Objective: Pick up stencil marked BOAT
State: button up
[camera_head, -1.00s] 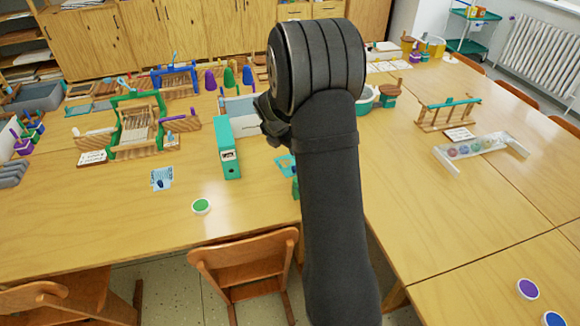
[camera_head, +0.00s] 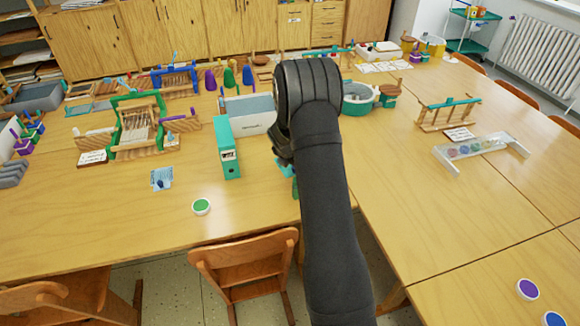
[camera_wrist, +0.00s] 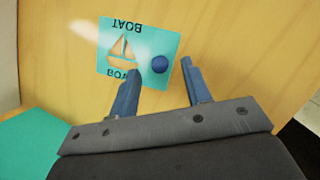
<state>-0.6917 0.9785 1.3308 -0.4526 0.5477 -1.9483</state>
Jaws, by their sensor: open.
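The teal stencil marked BOAT (camera_wrist: 112,42) lies flat on the wooden table in the wrist view, with a boat-shaped cut-out and a dark blue round knob (camera_wrist: 160,64) near its right edge. My gripper (camera_wrist: 160,68) is open, its two blue fingers on either side of the knob and apart from it in the picture. The left finger covers a lower part of the stencil. In the head view my arm hides most of the stencil; a teal bit (camera_head: 284,168) shows beside the gripper (camera_head: 284,155). I cannot tell the height of the fingertips above the knob.
A teal binder-like box (camera_head: 228,150) stands just left of my gripper, and a grey-white drawer box (camera_head: 250,115) stands behind it. A light blue patterned piece (camera_head: 162,178) and a green disc (camera_head: 201,206) lie at the left.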

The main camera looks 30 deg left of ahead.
jog(key=shift+x, duration=1)
grip_shut()
jog(key=shift+r, duration=0.1)
